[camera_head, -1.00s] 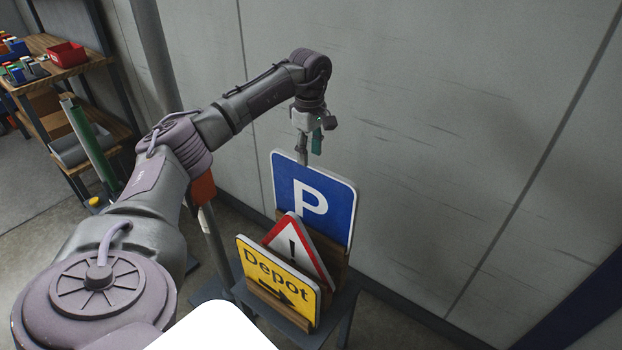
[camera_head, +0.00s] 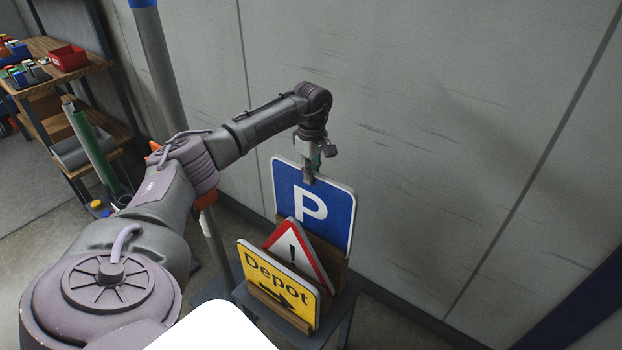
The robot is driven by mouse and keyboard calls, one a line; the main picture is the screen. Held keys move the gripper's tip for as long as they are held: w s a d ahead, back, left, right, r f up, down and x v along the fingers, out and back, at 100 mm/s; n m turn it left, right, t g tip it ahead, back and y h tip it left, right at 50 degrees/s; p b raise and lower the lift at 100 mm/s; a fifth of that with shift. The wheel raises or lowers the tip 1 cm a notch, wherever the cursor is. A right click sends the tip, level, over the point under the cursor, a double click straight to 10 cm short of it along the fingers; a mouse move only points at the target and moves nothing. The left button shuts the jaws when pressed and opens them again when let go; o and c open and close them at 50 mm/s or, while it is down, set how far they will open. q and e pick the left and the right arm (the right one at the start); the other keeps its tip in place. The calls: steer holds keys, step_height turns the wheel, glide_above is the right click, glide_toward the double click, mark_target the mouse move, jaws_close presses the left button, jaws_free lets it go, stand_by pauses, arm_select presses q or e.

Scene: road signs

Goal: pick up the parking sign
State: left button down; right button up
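The parking sign (camera_head: 334,213) is a blue square with a white P and a white rim. It stands upright at the back of a wooden rack (camera_head: 262,299), close to the wall. My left gripper (camera_head: 311,174) points down at the sign's top edge, left of its middle. One finger shows in front of the sign's upper edge; the other is mostly hidden behind the sign. The fingers look apart, on either side of the board, though contact is hard to make out. My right gripper is out of view.
In front of the parking sign stand a red and white warning triangle (camera_head: 292,247) and a yellow Depot sign (camera_head: 262,272). The rack rests on a small dark stand. The grey wall is close behind. A wooden shelf (camera_head: 75,80) with a red bin (camera_head: 68,57) is far left.

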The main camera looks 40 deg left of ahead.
arm_select(q)
steer(key=shift+w+r, duration=0.1)
steer(key=shift+r, duration=0.1)
stand_by(0.4)
steer(key=shift+a+r, duration=0.1)
steer(key=shift+r, duration=0.25)
steer(key=shift+r+b, duration=0.75)
steer(key=shift+r, duration=0.75)
steer(key=w+d+r+b, duration=0.2)
steer(key=d+r, duration=0.5)
steer(key=d, duration=0.4)
steer(key=shift+d+b, duration=0.35)
steer(key=shift+b, duration=0.1)
steer(key=shift+r, duration=0.1)
